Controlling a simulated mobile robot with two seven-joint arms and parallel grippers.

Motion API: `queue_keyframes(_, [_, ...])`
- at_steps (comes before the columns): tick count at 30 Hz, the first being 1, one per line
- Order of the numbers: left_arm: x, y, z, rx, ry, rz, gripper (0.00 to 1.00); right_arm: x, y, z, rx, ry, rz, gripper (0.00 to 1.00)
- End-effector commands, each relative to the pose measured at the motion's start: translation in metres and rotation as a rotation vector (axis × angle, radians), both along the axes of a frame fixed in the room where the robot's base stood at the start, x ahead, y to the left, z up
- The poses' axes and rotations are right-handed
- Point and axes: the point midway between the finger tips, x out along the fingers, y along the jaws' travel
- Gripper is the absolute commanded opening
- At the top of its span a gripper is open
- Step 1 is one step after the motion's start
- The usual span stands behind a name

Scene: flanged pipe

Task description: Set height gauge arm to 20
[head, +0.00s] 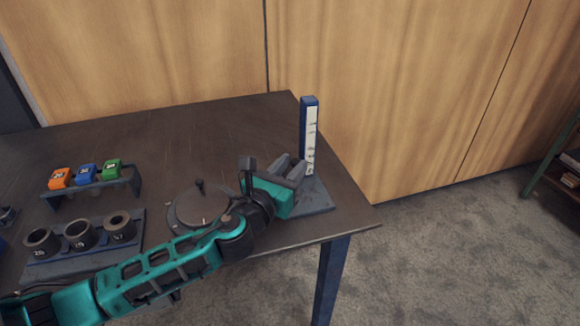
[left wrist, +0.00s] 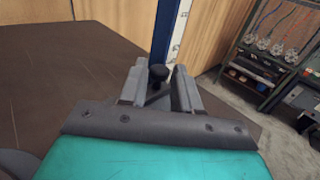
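The height gauge (head: 310,135) stands upright near the table's right end, a blue column with a white scale strip on a flat base (head: 318,198). My left gripper (head: 291,168) is low at the column, at the bottom of the scale. In the left wrist view the gauge column (left wrist: 163,35) rises just beyond my left gripper (left wrist: 158,85). A dark knob (left wrist: 158,73) sits between its two fingers, which are apart; I cannot tell whether they touch it. The gauge arm itself is mostly hidden by the gripper. The scale numbers are too small to read. My right gripper is not in view.
A round dark turntable (head: 199,205) with a small knob lies left of my left gripper. A rack with orange, blue and green blocks (head: 86,173) and a holder with dark rings (head: 80,236) stand further left. The table's back middle is clear.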

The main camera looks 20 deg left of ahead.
Motion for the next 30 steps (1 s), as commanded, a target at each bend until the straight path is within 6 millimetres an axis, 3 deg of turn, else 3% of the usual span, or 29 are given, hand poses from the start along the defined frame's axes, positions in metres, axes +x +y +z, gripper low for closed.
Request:
queue_keyframes(5, [0.0, 0.0, 0.001, 0.001, -0.001, 0.0, 0.49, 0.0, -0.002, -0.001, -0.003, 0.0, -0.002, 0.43])
queue_keyframes(16, [-0.008, 0.002, 0.0, 0.001, 0.0, -0.001, 0.5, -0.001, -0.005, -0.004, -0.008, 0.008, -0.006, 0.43])
queue_keyframes(30, [-0.095, 0.019, -0.002, 0.002, 0.004, -0.001, 0.5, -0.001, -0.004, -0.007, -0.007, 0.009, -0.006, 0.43])
